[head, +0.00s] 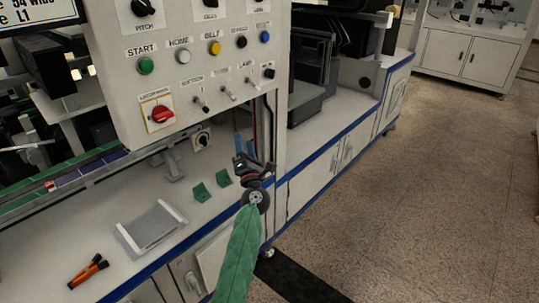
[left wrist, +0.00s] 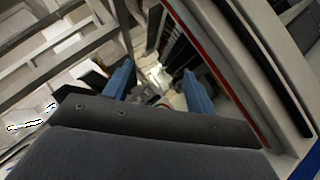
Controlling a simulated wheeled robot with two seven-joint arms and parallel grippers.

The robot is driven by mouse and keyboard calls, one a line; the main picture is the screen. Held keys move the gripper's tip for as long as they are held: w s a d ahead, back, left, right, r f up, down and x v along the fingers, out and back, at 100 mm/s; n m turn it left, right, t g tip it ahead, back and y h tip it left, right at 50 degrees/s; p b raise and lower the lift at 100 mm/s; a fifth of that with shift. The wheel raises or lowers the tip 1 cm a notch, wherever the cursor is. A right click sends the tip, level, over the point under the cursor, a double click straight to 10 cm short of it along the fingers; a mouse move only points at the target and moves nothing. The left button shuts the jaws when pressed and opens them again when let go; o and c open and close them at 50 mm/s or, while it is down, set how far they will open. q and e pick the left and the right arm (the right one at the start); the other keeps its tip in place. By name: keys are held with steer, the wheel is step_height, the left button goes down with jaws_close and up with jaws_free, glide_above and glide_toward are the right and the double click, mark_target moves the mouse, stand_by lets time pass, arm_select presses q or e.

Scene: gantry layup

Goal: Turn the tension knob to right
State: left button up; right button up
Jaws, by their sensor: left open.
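A small dark knob on a pale plate (head: 201,141) sits below the control panel; its label is too small to read, so I cannot tell whether it is the tension knob. Three black knobs are cut by the top edge, among them the PITCH knob (head: 142,7). My left gripper (head: 244,146) is just right of the small knob's plate, beside the panel's lower right corner, and touches no knob that I can see. In the left wrist view its blue fingers (left wrist: 160,88) are apart with nothing clearly held between them. My right gripper is not in view.
The panel (head: 120,80) carries buttons, toggle switches and a red rotary switch (head: 160,114). An upright post (head: 281,115) stands close right of the gripper.

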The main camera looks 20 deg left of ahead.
arm_select(q)
steer(key=s+d+m+t+h+p, duration=0.3)
steer(key=s+d+m+h, duration=0.1)
steer(key=d+m+h, duration=0.6)
steer(key=m+h, duration=0.1)
steer(key=m, duration=0.2)
steer(key=shift+f+h, duration=0.2)
steer(key=shift+h, duration=0.2)
